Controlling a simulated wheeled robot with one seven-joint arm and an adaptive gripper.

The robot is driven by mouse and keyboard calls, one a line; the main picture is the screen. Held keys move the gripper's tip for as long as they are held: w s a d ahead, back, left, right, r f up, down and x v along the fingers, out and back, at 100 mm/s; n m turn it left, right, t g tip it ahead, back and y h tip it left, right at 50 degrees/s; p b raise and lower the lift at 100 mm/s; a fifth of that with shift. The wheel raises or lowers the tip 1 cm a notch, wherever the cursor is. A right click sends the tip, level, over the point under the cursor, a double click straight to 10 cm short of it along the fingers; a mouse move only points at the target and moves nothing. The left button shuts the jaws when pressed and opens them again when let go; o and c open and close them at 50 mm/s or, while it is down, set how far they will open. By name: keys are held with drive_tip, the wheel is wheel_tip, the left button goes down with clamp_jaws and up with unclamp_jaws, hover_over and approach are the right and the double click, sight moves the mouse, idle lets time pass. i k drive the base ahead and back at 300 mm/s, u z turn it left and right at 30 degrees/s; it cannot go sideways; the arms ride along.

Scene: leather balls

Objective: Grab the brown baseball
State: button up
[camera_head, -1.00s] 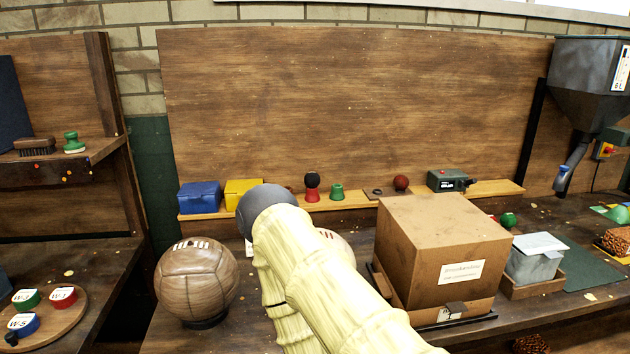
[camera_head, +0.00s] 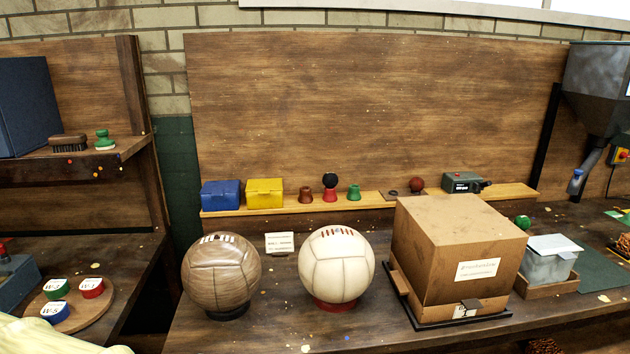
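A large brown leather ball (camera_head: 221,274) with pale lacing on top sits at the front left of the workbench. A cream ball (camera_head: 337,266) with red lacing stands to its right on a red ring. A small reddish-brown ball (camera_head: 417,184) sits on the narrow back shelf. No ball is plainly a baseball by its stitching. Only a pale-sleeved part of my arm (camera_head: 60,336) shows at the bottom left corner; my gripper is out of view.
A cardboard box (camera_head: 455,240) stands right of the cream ball, with a grey lidded container (camera_head: 548,262) beyond it. Blue (camera_head: 220,195) and yellow (camera_head: 264,193) boxes are on the back shelf. A round board (camera_head: 92,318) with colored tins lies on the left bench.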

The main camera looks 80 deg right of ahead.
sight(416, 184)
drive_tip(key=u, duration=0.2)
drive_tip(key=k, duration=2.2)
drive_tip(key=z, duration=1.15)
